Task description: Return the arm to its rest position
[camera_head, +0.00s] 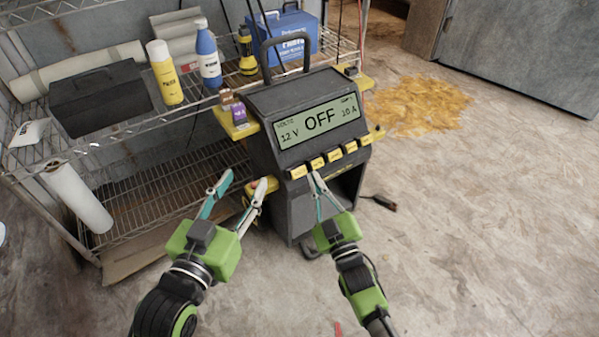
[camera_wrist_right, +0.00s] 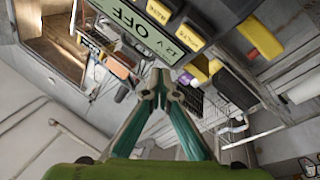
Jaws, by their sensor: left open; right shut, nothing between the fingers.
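My left gripper (camera_head: 240,187) is open and empty, in front of the wire shelf and left of the charger. My right gripper (camera_head: 316,176) is shut with nothing between its fingers. Its tips are at the row of yellow buttons (camera_head: 334,156) on the front of the dark battery charger (camera_head: 265,98); I cannot tell whether they touch. The charger's display (camera_head: 318,121) reads "12 V", "OFF" and "10 A". In the right wrist view the shut fingertips (camera_wrist_right: 160,77) show below the display (camera_wrist_right: 145,25), which appears upside down.
A wire shelf (camera_head: 160,122) at the left holds a black toolbox (camera_head: 99,97), a yellow bottle (camera_head: 165,73), a blue bottle (camera_head: 208,55) and a blue box (camera_head: 289,32). A white roll (camera_head: 78,196) leans at its front. Orange debris (camera_head: 415,105) lies behind right. The right floor is clear.

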